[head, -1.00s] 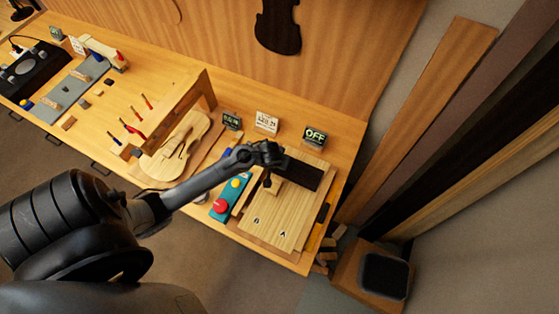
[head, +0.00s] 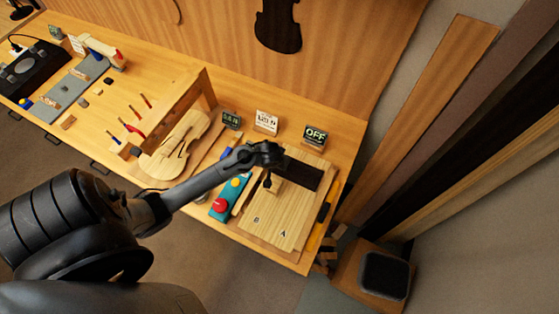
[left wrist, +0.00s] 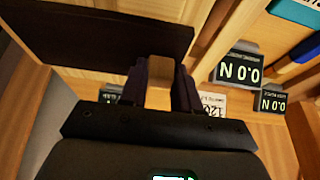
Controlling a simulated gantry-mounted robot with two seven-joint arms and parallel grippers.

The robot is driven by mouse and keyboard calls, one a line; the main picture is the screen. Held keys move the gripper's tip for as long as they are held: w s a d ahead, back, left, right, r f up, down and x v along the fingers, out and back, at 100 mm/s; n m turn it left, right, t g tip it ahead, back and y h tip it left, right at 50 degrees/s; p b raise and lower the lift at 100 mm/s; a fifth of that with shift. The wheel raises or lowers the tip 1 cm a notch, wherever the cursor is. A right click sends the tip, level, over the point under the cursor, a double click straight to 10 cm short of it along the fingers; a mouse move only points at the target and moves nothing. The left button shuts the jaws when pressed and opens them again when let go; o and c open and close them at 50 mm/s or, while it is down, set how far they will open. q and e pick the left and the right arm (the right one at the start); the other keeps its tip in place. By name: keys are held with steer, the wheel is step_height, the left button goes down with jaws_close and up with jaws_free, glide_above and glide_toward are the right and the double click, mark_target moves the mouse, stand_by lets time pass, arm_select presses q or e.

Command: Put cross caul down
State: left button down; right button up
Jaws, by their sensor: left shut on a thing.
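The cross caul appears to be the dark flat bar (head: 304,174) with a pale wooden block (left wrist: 159,96) as its grip. It is over the far part of the pale wooden boards (head: 268,224) at the bench's right end. In the left wrist view the dark bar (left wrist: 100,32) fills the upper left. My left gripper (head: 272,174) is shut on the wooden block, with one finger on each side in the left wrist view (left wrist: 160,82). I cannot tell whether the bar touches the boards. My right gripper is not in view.
A teal box with a red button (head: 219,206) lies just left of the boards. Small displays, one reading OFF (head: 315,135), stand behind. A violin body (head: 170,155) and a wooden bridge frame (head: 180,108) are further left. The bench's right edge is close.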

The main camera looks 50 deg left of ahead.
arm_select(q)
steer(key=c, duration=0.7)
jaws_free()
steer(key=shift+c, duration=0.2)
steer(key=shift+f, duration=0.1)
